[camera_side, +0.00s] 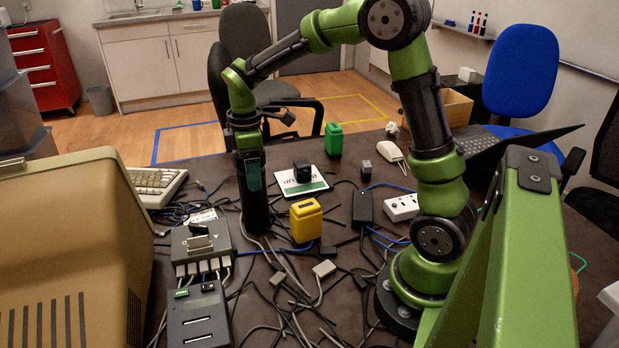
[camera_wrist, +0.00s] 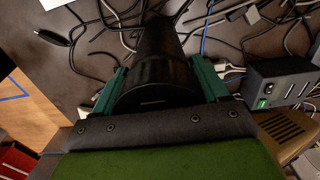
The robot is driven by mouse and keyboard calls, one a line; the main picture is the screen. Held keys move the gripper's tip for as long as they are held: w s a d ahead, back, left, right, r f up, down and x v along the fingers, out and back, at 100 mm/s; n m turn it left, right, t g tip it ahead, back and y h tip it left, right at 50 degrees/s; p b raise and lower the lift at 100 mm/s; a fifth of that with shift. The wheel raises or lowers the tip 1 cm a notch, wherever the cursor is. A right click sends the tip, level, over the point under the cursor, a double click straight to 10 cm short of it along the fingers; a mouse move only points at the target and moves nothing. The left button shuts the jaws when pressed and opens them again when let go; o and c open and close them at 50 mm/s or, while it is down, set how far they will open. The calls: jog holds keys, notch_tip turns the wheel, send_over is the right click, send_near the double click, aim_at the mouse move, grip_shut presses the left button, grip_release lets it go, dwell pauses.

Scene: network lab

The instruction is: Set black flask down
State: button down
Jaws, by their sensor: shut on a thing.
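The black flask (camera_side: 256,212) is a tall dark cylinder, upright in the side view. My gripper (camera_side: 250,168) is shut around its upper part, pointing down. The flask's base is at or just above the dark table among cables; I cannot tell whether it touches. In the wrist view the flask (camera_wrist: 165,60) fills the space between the two green fingers of my gripper (camera_wrist: 160,85), and its far end is partly hidden.
A yellow canister (camera_side: 305,221) stands close to the right, with a white-green card (camera_side: 300,183) behind it. A green canister (camera_side: 333,140) stands farther back. A grey switch box (camera_side: 201,243) is front left. Loose cables (camera_side: 290,285) cover much of the table.

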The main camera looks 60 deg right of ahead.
grip_release()
jog(key=shift+r, duration=0.1)
notch_tip(320, 180, up, 12)
jog(key=shift+f, duration=0.1)
jog(key=s+a+m+t, duration=0.2)
jog(key=s+m, duration=0.2)
jog(key=s, duration=0.1)
jog(key=s+a+f+m+t+y, duration=0.1)
jog(key=s+a+m+t, duration=0.1)
jog(key=s, duration=0.4)
jog(key=s+a+m+t+y, duration=0.1)
jog(key=s+a+m+t, duration=0.2)
jog(key=m, duration=0.4)
jog(key=shift+s+a+f, duration=0.15)
jog(key=shift+s+a, duration=0.2)
jog(key=shift+s, duration=0.35)
jog(key=shift+s+a+f, duration=0.1)
jog(key=shift+s+a, duration=0.2)
jog(key=shift+s, duration=0.35)
